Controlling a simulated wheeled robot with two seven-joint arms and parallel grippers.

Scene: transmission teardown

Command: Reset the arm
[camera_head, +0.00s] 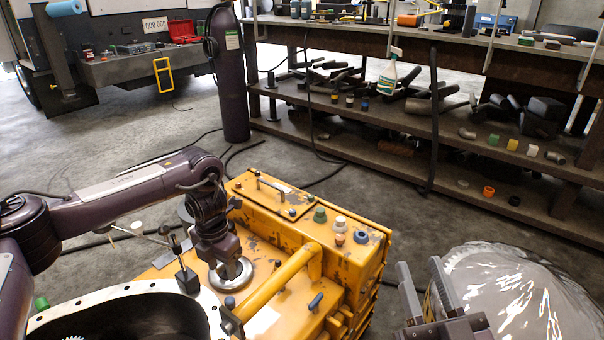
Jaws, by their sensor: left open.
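My left arm comes in from the left and bends down over the yellow transmission housing (340,262). Its gripper end (229,273) is low over the housing's top by a round metal ring; the fingers are hard to make out, and nothing is seen held. My right gripper (426,288) is at the bottom right, just right of the housing. Its two grey fingers point up and stand apart, with nothing clearly between them. Its arm is mostly outside the picture.
A clear, shiny wrapped bulk (520,290) lies close right of my right gripper. A shelf rack (375,122) with tools and small parts stands behind. A dark gas cylinder (229,85) stands at the back. Cables cross the floor (400,215), which is otherwise open between housing and rack.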

